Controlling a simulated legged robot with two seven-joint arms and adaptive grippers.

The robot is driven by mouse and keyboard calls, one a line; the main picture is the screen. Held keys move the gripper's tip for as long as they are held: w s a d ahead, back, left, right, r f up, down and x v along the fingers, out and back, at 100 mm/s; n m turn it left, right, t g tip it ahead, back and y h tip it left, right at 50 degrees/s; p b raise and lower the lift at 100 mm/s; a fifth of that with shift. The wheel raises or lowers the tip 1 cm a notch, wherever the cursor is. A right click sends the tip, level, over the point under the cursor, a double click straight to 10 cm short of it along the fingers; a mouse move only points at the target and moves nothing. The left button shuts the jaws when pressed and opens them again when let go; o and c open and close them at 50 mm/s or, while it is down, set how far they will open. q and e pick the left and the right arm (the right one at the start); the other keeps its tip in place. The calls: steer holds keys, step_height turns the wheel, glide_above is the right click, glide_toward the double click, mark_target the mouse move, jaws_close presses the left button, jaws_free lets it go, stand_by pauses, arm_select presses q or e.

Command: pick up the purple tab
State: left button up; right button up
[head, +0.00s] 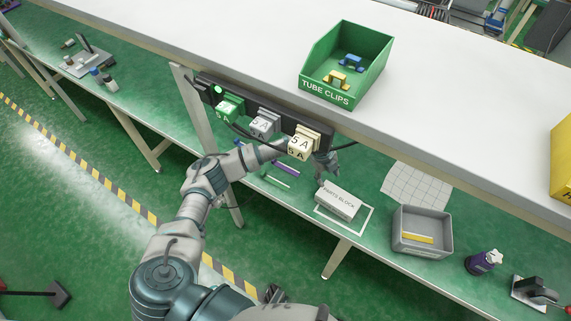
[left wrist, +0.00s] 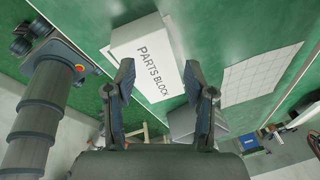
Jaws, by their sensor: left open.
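A thin purple strip, which looks like the purple tab (head: 286,168), lies on the green lower shelf (head: 388,251). It is just right of my left forearm and below the row of plugs. My left gripper (head: 326,166) is a little right of it, above the shelf and under the white top's edge. In the left wrist view my left gripper (left wrist: 158,82) is open and empty, with the white parts block (left wrist: 150,60) beyond its fingers. No purple shows in that view. The parts block also shows in the head view (head: 339,200), inside a white outline. My right gripper is not in view.
A black strip with plugs (head: 263,124) hangs at the table edge, close to my left arm. A green tube clips bin (head: 345,62) stands on the white top. A grey bin (head: 422,248) with a yellow piece and a dark bottle (head: 481,263) stand right on the shelf.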

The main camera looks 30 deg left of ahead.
arm_select(q)
steer(key=w+a+r+n+y, duration=0.2)
steer(key=a+r+n+y, duration=0.15)
steer(key=a, duration=0.45)
steer(key=w+a+r+n+y, duration=0.1)
steer(key=a+r+n+y, duration=0.2)
steer(key=a, duration=0.5)
steer(key=m, duration=0.1)
glide_above(286, 167)
steer(key=a, duration=0.4)
steer(key=shift+y, duration=0.45)
step_height(286, 167, down, 10)
steer(key=shift+w+d+f+b, duration=0.1)
steer(key=shift+d+b, duration=0.05)
steer(key=shift+b, duration=0.2)
steer(key=x, duration=0.5)
steer(key=shift+s+d, duration=0.15)
steer(key=shift+s, duration=0.1)
steer(key=shift+a+f, duration=0.2)
steer(key=shift+f, duration=0.1)
steer(key=shift+m, duration=0.25)
steer(key=shift+c, duration=0.2)
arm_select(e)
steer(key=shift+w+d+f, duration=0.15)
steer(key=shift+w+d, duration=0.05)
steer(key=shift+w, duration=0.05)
arm_select(q)
steer(key=c, duration=0.8)
